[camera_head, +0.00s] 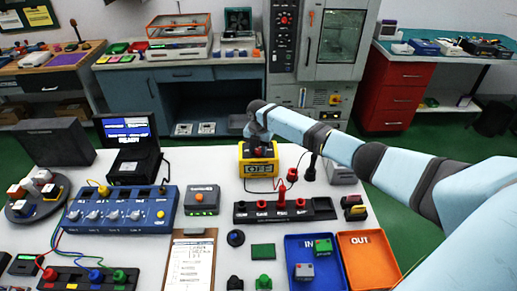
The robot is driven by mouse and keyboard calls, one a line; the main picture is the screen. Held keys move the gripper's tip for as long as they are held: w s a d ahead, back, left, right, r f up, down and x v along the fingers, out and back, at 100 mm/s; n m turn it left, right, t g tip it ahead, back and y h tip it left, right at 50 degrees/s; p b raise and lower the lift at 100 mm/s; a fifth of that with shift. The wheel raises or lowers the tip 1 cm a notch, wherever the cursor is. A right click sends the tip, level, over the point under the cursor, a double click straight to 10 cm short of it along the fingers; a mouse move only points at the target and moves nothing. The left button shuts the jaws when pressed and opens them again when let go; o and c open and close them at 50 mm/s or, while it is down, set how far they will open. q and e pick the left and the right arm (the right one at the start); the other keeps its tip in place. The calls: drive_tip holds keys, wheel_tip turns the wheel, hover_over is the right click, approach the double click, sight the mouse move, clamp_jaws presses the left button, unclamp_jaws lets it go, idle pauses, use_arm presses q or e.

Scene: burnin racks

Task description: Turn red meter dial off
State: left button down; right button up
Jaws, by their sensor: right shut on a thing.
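A yellow meter (244,168) stands upright at the back middle of the white table. Large letters that look like "OFF" show on its front. My right arm reaches in from the right, and my right gripper (257,137) is at the top of the meter. My left gripper is not in view.
A black strip with red posts (262,214) lies in front of the meter. A blue panel with knobs (121,216) and a grey box (202,200) are to the left. A blue IN tray (305,282) and an orange OUT tray (372,264) are at front right.

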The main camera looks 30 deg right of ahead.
sight(258, 150)
drive_tip(key=o, duration=0.9)
wheel_tip(258, 150, up, 14)
drive_tip(key=shift+b, duration=0.75)
